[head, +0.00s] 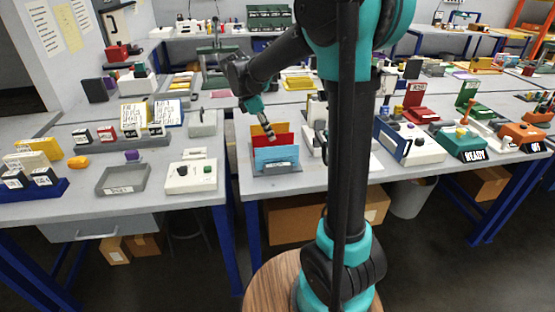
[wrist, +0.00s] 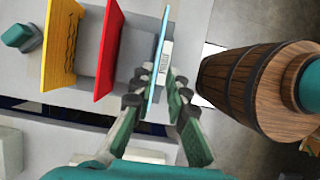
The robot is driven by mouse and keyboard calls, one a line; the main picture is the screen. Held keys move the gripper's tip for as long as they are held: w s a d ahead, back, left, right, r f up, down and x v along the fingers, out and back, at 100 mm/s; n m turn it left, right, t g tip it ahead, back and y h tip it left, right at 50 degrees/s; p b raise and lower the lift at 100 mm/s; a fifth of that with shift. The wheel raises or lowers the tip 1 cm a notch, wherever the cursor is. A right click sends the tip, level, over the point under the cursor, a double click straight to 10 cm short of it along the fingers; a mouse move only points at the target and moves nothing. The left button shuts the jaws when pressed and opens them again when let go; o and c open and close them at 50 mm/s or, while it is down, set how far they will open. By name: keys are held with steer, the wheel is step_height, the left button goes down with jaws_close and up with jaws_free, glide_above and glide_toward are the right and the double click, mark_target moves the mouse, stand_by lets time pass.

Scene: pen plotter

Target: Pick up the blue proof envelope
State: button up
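The blue proof envelope (head: 277,158) stands upright at the front of a grey rack (head: 262,170), with a pale label on its lower front. In the wrist view the blue envelope (wrist: 160,62) is seen nearly edge-on, its near edge reaching between the fingers. My gripper (head: 270,137) is just above the envelope's top edge in the head view. In the wrist view my gripper (wrist: 158,78) has its two fingers apart, one on each side of the envelope. Contact with the envelope cannot be made out.
A red envelope (wrist: 108,50) and a yellow envelope (wrist: 60,45) stand behind the blue one in the same rack. A white control box (head: 190,177) is to the left. Other devices stand close on the right. The table's front edge is near the rack.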

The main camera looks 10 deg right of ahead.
mark_target(282, 154)
steer(key=x, duration=1.1)
steer(key=shift+w+d+f, duration=0.15)
steer(key=shift+w+f, duration=0.05)
jaws_close()
